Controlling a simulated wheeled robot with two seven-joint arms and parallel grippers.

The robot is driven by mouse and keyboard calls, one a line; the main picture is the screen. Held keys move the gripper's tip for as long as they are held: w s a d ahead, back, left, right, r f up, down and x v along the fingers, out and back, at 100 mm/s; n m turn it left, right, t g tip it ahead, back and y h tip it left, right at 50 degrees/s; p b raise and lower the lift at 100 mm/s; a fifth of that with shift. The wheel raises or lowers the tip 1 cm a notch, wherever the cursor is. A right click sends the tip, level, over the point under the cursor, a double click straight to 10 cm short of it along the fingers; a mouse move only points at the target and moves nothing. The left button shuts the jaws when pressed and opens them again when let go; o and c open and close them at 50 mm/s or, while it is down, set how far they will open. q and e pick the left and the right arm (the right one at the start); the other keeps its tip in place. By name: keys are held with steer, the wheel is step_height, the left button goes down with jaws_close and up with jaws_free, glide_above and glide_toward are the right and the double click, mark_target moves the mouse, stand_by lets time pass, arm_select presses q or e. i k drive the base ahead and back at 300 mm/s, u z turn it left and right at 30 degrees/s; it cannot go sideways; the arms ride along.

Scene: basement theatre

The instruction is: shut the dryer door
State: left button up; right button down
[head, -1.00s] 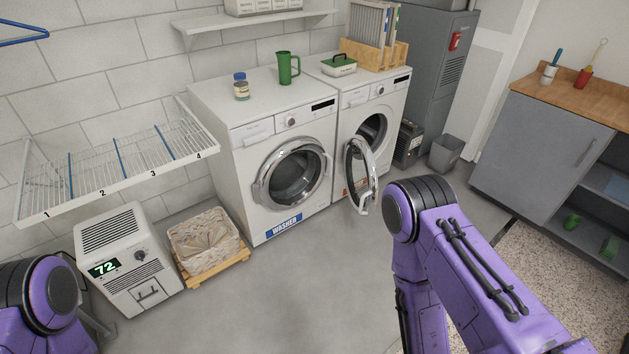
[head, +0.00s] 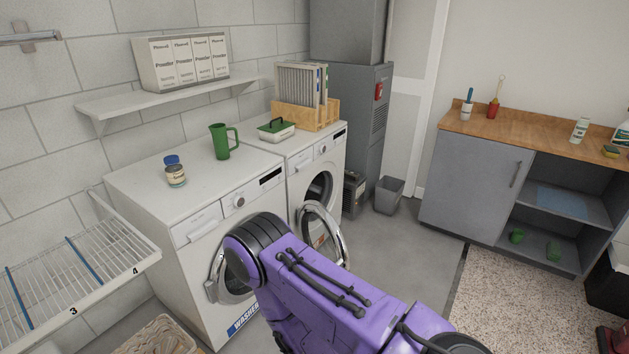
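The dryer (head: 328,158) is the white front-loader to the right of the washer (head: 158,215), against the wall. Its round door (head: 340,243) stands open, swung out toward the room, with a chrome rim. The dark drum opening (head: 318,190) shows behind it. My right arm crosses the lower middle of the head view and covers part of the washer's front and the lower edge of the dryer door. Its gripper is outside the picture. My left gripper is not in view either. I cannot tell whether the arm touches the door.
A wire shelf (head: 92,262) juts from the wall at the lower left. A grey bin (head: 389,195) stands right of the dryer. A grey cabinet (head: 470,190) with a wooden top is at the right. Floor (head: 400,255) between dryer and cabinet is clear.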

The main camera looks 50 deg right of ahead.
mark_target(312, 207)
steer(key=z, duration=0.3)
steer(key=i, duration=0.75)
steer(key=z, duration=1)
steer(key=i, duration=0.45)
steer(key=z, duration=0.4)
